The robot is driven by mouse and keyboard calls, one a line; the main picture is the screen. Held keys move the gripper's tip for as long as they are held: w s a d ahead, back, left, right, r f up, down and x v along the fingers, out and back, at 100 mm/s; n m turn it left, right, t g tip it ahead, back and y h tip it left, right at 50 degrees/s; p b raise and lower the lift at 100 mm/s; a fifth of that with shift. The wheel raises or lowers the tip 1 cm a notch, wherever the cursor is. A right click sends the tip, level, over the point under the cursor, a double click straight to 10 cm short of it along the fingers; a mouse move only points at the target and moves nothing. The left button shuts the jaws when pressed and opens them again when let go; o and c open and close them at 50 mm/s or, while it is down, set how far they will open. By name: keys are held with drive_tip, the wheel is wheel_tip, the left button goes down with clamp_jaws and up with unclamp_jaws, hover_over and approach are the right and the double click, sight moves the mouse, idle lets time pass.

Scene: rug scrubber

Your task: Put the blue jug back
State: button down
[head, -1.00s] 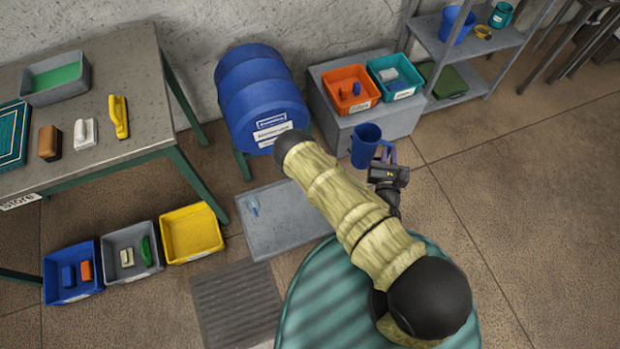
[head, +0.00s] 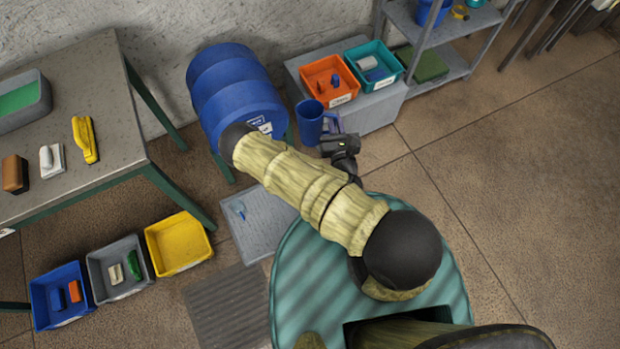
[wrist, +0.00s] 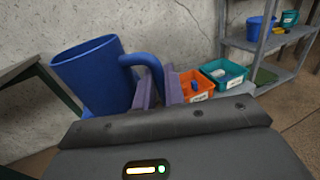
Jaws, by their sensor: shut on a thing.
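The blue jug (head: 309,122) is held up in front of the grey block with the orange and teal bins. In the wrist view the jug (wrist: 92,75) is upright, with its handle toward the fingers. My gripper (head: 336,128) is shut on the jug's handle; its purple fingers (wrist: 158,92) show at the handle in the wrist view. The jug's contents cannot be seen.
A blue barrel (head: 237,95) lies on a stand left of the jug. An orange bin (head: 330,82) and a teal bin (head: 374,65) sit on the grey block (head: 374,108). A grey shelf (head: 466,25) holds a blue bucket (head: 432,12). Floor at right is clear.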

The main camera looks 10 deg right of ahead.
drive_tip(key=w+f+m+g+h+b, duration=0.1)
drive_tip(key=w+f+m+h+b, duration=0.1)
drive_tip(key=f+b, duration=1.7)
drive_tip(key=w+f+m+g+h+b, duration=0.1)
drive_tip(key=w+f+m+h+b, duration=0.2)
drive_tip(key=f+b, duration=1.6)
drive_tip(key=w+f+m+g+h+b, duration=0.1)
drive_tip(key=w+f+h+b, duration=0.4)
drive_tip(key=f+b, duration=1.4)
drive_tip(key=m+b, duration=0.1)
drive_tip(key=b, duration=0.2)
drive_tip(key=shift+w+a+g+h+b, duration=0.25)
drive_tip(key=shift+w+g+h+b, duration=0.05)
drive_tip(key=shift+w+h+b, duration=0.1)
drive_tip(key=shift+f, duration=0.1)
wheel_tip(320, 180, down, 6)
drive_tip(key=b, duration=0.4)
drive_tip(key=shift+f, duration=0.15)
